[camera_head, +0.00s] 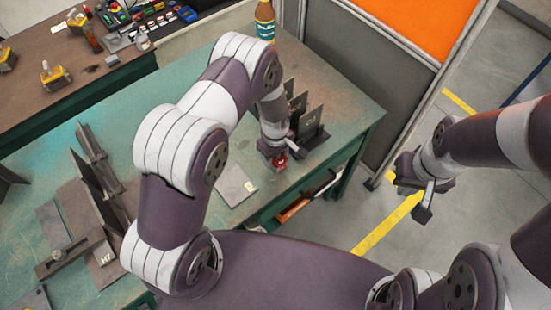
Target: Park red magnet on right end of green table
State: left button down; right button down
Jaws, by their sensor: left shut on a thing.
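The red magnet (281,161) is a small red piece under my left gripper (280,158), close to the front edge of the green table (345,95) near its right end. My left gripper is shut on the magnet, and the wrist above hides most of it. I cannot tell whether the magnet touches the table top. My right gripper (416,196) hangs over the floor to the right of the table, away from the magnet.
Upright dark plates (310,118) stand just behind and right of my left gripper. A flat grey plate (236,185) lies left of it. A bottle (265,20) stands at the back. Steel parts (95,175) fill the table's left. The right corner is clear.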

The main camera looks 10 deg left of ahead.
aim_at(276, 162)
pick_arm(q)
notch_tip(276, 162, down, 3)
jog(key=shift+r+p, duration=0.2)
jog(key=shift+p, duration=0.1)
jog(key=shift+f, duration=0.4)
